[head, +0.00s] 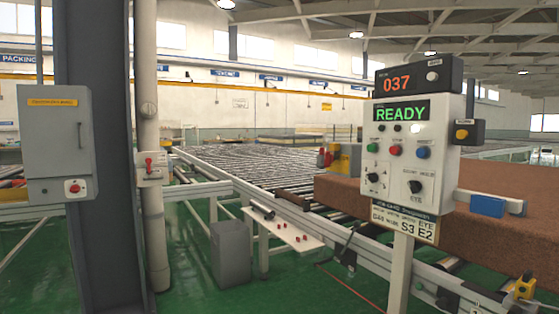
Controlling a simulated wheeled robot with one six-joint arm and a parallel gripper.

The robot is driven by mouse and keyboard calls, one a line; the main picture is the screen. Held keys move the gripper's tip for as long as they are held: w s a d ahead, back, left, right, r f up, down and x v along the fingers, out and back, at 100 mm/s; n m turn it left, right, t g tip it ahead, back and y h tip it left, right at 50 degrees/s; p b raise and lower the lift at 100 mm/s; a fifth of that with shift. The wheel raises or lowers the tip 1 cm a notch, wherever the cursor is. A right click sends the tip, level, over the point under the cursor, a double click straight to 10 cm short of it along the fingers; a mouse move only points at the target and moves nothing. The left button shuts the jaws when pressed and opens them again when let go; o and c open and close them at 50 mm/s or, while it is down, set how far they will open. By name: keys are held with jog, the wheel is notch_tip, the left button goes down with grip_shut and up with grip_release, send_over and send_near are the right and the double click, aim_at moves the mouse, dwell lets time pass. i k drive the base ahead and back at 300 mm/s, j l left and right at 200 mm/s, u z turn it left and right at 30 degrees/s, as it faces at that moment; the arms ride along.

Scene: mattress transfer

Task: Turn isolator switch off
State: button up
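A small white box with a red lever handle (149,163) is fixed to the pale vertical pipe, left of centre. It looks like an isolator switch, but its marking is too small to read and I cannot tell its position. A grey wall cabinet (55,130) with an orange label hangs at the left, by the dark column. At its lower right is a small white box with a red round knob or button (74,187). My gripper is not in view.
A control panel (413,135) reading READY stands on a post at right, under a 037 display (406,82). Behind it lie a brown mattress block (460,220) and a roller conveyor (235,162). A dark steel column (98,220) stands left. Green floor (190,265) shows between.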

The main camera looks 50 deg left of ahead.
aim_at(330, 159)
jog(key=u, duration=1.45)
